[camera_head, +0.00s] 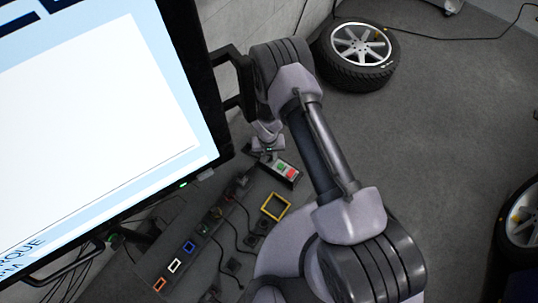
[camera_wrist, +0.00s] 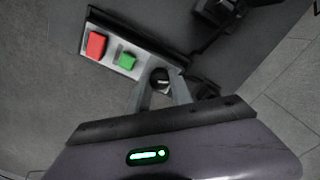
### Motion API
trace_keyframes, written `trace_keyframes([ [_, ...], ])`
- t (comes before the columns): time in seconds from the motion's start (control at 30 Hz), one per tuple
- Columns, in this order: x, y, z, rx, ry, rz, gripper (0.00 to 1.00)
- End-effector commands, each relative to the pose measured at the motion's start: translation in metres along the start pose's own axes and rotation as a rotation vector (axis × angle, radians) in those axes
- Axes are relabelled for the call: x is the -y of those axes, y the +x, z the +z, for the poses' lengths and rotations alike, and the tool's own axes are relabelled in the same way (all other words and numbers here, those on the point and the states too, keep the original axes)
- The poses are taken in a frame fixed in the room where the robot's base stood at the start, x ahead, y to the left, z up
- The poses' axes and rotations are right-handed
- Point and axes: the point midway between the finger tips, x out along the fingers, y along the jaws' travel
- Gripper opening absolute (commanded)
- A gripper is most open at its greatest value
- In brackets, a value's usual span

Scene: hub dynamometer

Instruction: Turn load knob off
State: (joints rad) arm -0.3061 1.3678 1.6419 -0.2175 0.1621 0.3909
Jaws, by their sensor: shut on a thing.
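The load knob (camera_wrist: 160,80) is a small dark round knob with a light mark, on a grey control panel (camera_wrist: 148,50) in the wrist view. A red button (camera_wrist: 96,44) and a green button (camera_wrist: 127,60) sit to its left on the same panel. My gripper (camera_wrist: 162,90) has its two grey fingers at either side of the knob and is shut on it. In the head view, the panel (camera_head: 286,171) shows with its red and green buttons, and my gripper (camera_head: 268,148) is at its upper left end. The knob is hidden there.
A large monitor (camera_head: 100,120) fills the left of the head view. Cables and coloured sockets (camera_head: 189,247) line a strip below it, near a yellow square frame (camera_head: 275,206).

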Motion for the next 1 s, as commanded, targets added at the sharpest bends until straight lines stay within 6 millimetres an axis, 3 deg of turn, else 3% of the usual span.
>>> trace_keyframes([
  [0.6,0.0004,0.0001,0.0007,-0.012,-0.487,0.0,0.0],
  [1.0,0.0005,-0.0001,0.0007,-0.017,-0.679,0.0,0.0],
])
